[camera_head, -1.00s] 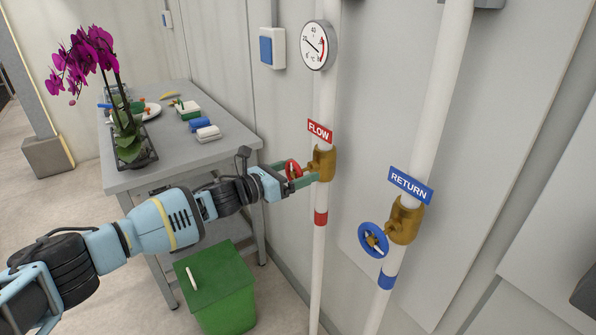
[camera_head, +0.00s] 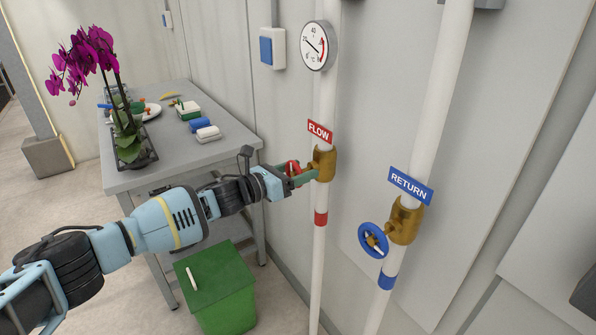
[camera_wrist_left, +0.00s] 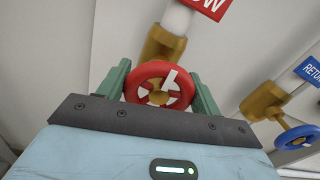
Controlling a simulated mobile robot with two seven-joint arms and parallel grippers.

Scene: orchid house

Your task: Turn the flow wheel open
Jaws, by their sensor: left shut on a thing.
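The red flow wheel (camera_head: 293,168) sits on a brass valve (camera_head: 325,164) on the white pipe, under the red FLOW sign (camera_head: 320,131). My left gripper (camera_head: 297,173) is shut on the wheel, with its green fingers on either side of the rim. The left wrist view shows the wheel (camera_wrist_left: 160,84) between the two fingers, with a white mark on its face. My right gripper is not in view.
The blue return wheel (camera_head: 373,240) and its RETURN sign (camera_head: 410,186) are on the pipe to the right. A gauge (camera_head: 315,45) is above. A grey table (camera_head: 185,152) with an orchid (camera_head: 125,130) stands left. A green bin (camera_head: 217,285) is below my arm.

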